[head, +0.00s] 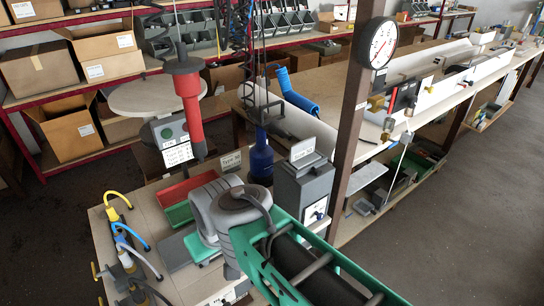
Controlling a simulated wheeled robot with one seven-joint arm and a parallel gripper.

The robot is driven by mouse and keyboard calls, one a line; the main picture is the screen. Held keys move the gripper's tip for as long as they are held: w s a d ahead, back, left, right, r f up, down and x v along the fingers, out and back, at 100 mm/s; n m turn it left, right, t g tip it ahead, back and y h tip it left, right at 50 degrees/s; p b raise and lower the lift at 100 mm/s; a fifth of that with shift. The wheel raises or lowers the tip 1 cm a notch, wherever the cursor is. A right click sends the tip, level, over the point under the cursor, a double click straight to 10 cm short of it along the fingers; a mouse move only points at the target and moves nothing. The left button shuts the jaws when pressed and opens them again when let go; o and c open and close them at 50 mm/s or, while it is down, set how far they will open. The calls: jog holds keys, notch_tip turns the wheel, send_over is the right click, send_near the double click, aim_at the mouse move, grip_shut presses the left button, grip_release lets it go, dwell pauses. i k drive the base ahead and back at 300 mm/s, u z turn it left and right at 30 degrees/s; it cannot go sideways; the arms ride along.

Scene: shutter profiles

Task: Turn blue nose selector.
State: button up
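A dark grey box (304,188) with a white label plate on top stands on the bench near the middle. Its front has a pale panel with a small dark knob (319,211), which may be the selector; its setting is too small to read. My green and grey arm crosses the lower middle, in front of the bench and close to the box. My gripper is not visible, so I cannot tell where it is relative to the knob.
A red hanging tool (189,98), a red-and-green pair of bins (182,200) and a brown post (350,120) with a gauge (377,43) stand around the box. Coloured hoses (126,240) run along the bench's left. Shelves with cardboard boxes (100,50) are behind.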

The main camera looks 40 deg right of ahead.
aim_at(320, 216)
jog(key=k, duration=0.55)
jog(key=z, duration=1)
jog(key=i, duration=0.5)
